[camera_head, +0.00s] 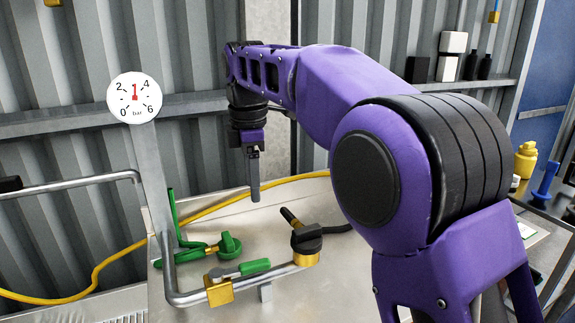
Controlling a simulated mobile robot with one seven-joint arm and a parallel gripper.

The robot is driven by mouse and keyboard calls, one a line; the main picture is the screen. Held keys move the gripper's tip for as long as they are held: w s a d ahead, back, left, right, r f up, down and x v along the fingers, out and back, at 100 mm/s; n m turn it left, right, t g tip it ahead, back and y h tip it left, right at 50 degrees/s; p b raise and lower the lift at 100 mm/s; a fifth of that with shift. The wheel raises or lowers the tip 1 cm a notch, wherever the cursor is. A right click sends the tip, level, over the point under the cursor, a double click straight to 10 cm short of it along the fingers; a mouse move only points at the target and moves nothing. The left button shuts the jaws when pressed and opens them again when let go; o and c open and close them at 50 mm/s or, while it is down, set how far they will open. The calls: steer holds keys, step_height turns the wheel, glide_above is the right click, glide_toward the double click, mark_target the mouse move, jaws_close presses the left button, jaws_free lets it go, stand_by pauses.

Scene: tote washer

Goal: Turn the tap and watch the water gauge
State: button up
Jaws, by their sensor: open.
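The round white water gauge (134,97) is at the upper left, marked 0, 2, 4, 6 and bar. Its red pointer stands about upright, between 2 and 4. Below, a brass valve (219,291) on the grey pipe has a green lever (254,267) pointing right. A green round knob (230,244) sits on a small brass fitting behind it. A black knob (307,237) tops a brass fitting at the pipe's right end. I cannot tell which is the tap. My gripper (254,193) points down above the panel, open and apart from these parts; one finger shows, seen side-on.
A yellow hose (112,259) curves behind the metal panel (275,212). A grey pipe (75,186) runs in from the left. Bottles (485,67) stand on a back shelf. A yellow bottle (525,160) is at right. My purple arm covers the right of the panel.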

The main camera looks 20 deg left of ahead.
mark_target(254, 263)
steer(key=shift+n+g, duration=0.3)
steer(key=shift+g, duration=0.1)
steer(key=f+b, duration=0.1)
steer(key=f, duration=0.5)
steer(key=f+b, duration=0.1)
steer(key=f, duration=0.6)
steer(key=s+f+b, duration=0.1)
steer(key=f, duration=0.5)
steer(key=shift+s+a+f, duration=0.1)
steer(key=shift+a+f, duration=0.15)
steer(key=shift+f, duration=0.15)
jaws_close()
